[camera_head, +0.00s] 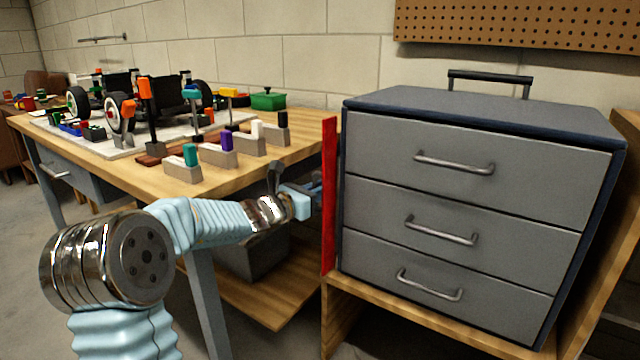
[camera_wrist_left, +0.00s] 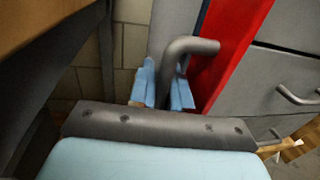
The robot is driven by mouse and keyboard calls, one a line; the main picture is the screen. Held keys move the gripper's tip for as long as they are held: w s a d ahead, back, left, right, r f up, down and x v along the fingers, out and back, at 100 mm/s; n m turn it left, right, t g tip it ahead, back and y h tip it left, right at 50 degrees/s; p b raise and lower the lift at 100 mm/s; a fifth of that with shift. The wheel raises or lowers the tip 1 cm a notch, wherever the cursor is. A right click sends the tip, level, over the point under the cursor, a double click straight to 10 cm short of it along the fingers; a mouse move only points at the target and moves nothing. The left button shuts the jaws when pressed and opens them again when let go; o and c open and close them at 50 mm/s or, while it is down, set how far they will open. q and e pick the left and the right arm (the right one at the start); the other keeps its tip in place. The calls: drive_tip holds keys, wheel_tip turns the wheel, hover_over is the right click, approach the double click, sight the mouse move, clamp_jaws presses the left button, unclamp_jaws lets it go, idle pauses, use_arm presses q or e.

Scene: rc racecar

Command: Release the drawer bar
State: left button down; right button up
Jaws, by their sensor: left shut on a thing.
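The red drawer bar (camera_head: 329,200) stands upright along the left front edge of the grey drawer cabinet (camera_head: 480,110). It also shows in the left wrist view (camera_wrist_left: 230,60), where a grey bent handle (camera_wrist_left: 192,46) sits in front of it. My left gripper (camera_head: 314,192) is at the bar's left side, about mid-height. In the left wrist view its light blue fingers (camera_wrist_left: 166,88) are shut on the handle, one on each side. The fingertips are partly hidden behind the handle in that view. My right gripper is not in view.
The cabinet's three drawers (camera_head: 440,220) look shut. A wooden workbench (camera_head: 300,140) stands left of the cabinet, with an RC car (camera_head: 150,100) and several tools in blocks on it. A dark bin (camera_head: 252,258) sits on the shelf below, behind my left arm.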

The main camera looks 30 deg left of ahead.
use_arm(q)
drive_tip(key=c, duration=1.4)
unclamp_jaws()
drive_tip(key=shift+c, duration=0.2)
